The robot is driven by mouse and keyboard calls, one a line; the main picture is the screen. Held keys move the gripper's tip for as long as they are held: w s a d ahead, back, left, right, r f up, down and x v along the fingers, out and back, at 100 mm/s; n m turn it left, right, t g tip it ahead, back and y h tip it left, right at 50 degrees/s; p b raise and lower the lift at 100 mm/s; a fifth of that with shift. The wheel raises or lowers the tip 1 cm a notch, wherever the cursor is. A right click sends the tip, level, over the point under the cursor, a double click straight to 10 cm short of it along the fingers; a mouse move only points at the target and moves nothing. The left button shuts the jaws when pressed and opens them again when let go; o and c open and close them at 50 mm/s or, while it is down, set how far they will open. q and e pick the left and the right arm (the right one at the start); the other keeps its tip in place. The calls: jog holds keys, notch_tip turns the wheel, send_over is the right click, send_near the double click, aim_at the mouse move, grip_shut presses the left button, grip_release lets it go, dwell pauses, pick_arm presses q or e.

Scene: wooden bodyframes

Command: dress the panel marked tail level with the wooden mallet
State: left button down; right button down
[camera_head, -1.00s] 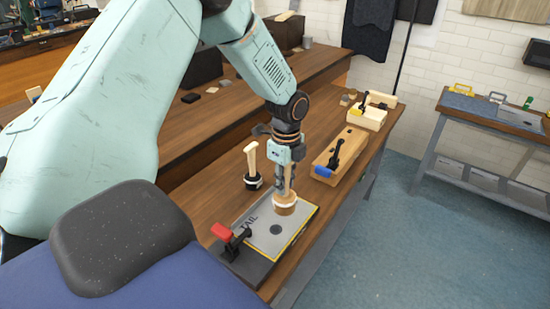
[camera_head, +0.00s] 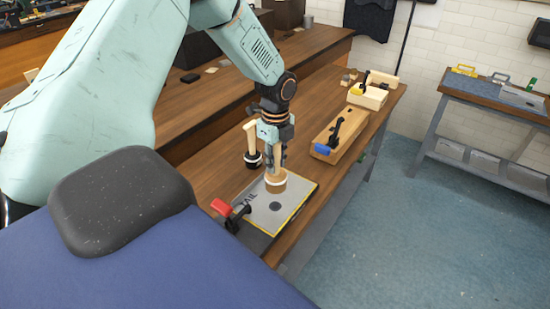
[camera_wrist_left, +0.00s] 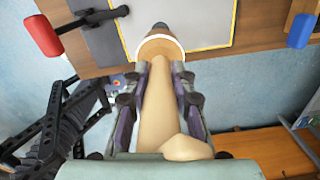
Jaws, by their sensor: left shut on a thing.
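The wooden mallet (camera_head: 276,182) has a pale round head with a light band. My left gripper (camera_head: 275,160) is shut on its handle and holds it head down over the panel. The handle and head also show in the left wrist view (camera_wrist_left: 158,100). The panel (camera_head: 293,206) is a grey plate marked TAIL with a yellow edge, lying on the bench. A dark round spot (camera_head: 275,208) lies on it, just in front of the mallet head. I cannot tell whether the head touches the panel. My right gripper is not in view.
A red-handled clamp (camera_head: 222,208) stands at the panel's left edge. A second mallet (camera_head: 252,150) with a black head stands behind the panel. A wooden block (camera_head: 328,152) with a blue-handled clamp and a further block (camera_head: 367,97) lie along the bench.

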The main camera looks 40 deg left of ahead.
pick_arm(q)
jog(key=shift+d+r, duration=0.1)
jog(key=shift+r, duration=0.05)
jog(key=shift+a+f, duration=0.3)
jog(key=shift+a, duration=0.05)
notch_tip(320, 180, down, 10)
jog(key=b, duration=0.6)
jog(key=shift+d+r+b, duration=0.1)
jog(key=shift+r+b, duration=0.1)
jog(key=shift+b, duration=0.2)
jog(key=shift+r+p, duration=0.4)
jog(key=shift+r, duration=0.05)
notch_tip(320, 180, up, 9)
jog(key=p, duration=0.8)
jog(key=shift+f, duration=0.15)
